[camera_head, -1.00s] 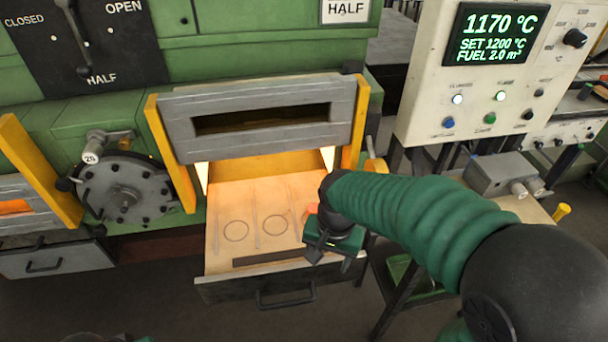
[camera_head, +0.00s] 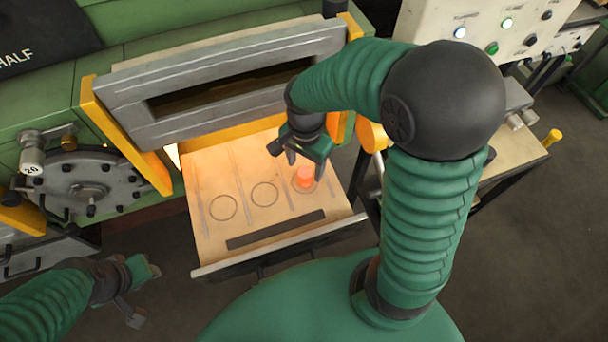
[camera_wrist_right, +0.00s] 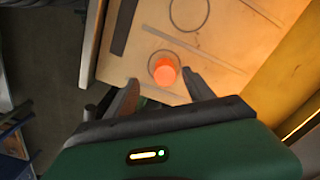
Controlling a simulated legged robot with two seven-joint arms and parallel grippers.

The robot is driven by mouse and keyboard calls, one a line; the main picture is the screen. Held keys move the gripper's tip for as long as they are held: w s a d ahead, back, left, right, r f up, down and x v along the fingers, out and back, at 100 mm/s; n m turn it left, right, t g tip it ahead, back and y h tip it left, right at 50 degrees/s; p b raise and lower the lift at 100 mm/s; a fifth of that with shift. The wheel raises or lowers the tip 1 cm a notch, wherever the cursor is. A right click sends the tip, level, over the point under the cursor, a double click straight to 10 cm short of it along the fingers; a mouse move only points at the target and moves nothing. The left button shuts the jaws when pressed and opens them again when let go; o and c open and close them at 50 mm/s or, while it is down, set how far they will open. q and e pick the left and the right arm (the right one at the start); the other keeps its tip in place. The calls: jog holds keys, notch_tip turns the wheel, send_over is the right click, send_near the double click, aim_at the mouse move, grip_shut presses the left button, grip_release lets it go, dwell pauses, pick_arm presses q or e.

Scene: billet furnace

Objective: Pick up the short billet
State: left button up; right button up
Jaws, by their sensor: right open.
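The short billet (camera_head: 305,176) glows orange-red and stands in the right-hand ring marked on the pulled-out furnace tray (camera_head: 228,181). My right gripper (camera_head: 305,161) is open, just behind the billet in the head view. In the right wrist view the billet (camera_wrist_right: 165,71) lies ahead of the two spread fingertips (camera_wrist_right: 166,88), with nothing held between them. I cannot tell the exact gap to it. My left gripper (camera_head: 146,292) is at the lower left, away from the tray, with its jaws apart and empty.
Two empty rings (camera_head: 223,207) lie left of the billet, between thin ridges. A dark strip (camera_head: 275,230) runs along the tray front. The grey furnace door (camera_head: 230,80) hangs above the tray's back. A side table (camera_head: 500,150) stands to the right.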

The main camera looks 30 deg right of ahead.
aim_at(305, 171)
jog(key=f, duration=0.6)
jog(key=shift+w+d+f, duration=0.25)
jog(key=shift+w+d, duration=0.1)
jog(key=shift+w, duration=0.05)
jog(key=shift+a+f, duration=0.1)
jog(key=shift+f, duration=0.2)
jog(key=shift+w+a, duration=0.1)
jog(key=shift+w, duration=0.05)
grip_shut()
dwell(0.5)
